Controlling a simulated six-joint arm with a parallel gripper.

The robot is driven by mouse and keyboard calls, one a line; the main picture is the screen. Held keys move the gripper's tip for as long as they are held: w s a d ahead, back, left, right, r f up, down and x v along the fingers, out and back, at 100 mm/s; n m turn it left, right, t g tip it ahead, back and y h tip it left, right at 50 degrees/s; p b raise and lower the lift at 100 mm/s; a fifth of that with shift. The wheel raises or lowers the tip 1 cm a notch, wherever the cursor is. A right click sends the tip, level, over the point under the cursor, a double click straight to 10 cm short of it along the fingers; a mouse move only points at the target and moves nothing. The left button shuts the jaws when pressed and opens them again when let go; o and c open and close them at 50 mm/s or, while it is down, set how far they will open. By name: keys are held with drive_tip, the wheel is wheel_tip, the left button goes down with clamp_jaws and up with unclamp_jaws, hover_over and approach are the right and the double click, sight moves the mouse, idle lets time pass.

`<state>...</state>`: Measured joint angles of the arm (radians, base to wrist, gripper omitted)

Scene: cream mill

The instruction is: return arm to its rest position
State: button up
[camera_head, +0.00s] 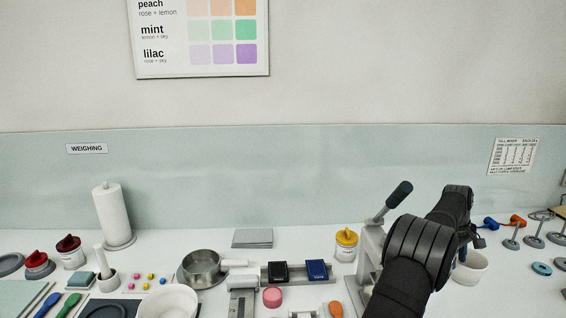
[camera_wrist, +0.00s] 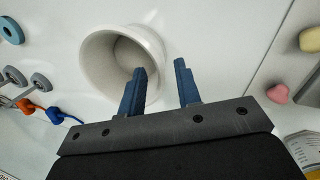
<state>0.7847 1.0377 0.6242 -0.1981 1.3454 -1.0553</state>
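My arm (camera_head: 415,255) reaches over the right part of the bench in the head view, bent, with its far end beside a white cup (camera_head: 470,267).
A lever press (camera_head: 372,245) stands just left of my arm. A yellow-lidded jar (camera_head: 346,245), a metal sieve (camera_head: 202,268) and a paper towel roll (camera_head: 113,215) stand further left. Orange and blue items (camera_head: 505,222) and several grey stands (camera_head: 534,238) are at the right. The air above the bench is clear.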

sight(457, 263)
drive_tip(key=v, duration=0.7)
drive_tip(key=x, duration=1.1)
drive_tip(key=shift+f, duration=0.1)
wheel_tip(457, 263, up, 3)
drive_tip(key=shift+r, duration=0.25)
drive_tip(key=s+d+r, duration=0.2)
drive_tip(key=s+r, duration=0.5)
drive_tip(key=s, duration=0.4)
wheel_tip(457, 263, up, 17)
drive_tip(key=w+a+r+n, duration=0.1)
drive_tip(key=w+a, duration=0.3)
drive_tip(key=w, duration=0.1)
drive_tip(key=shift+a+r, duration=0.25)
drive_tip(key=shift+a, duration=0.15)
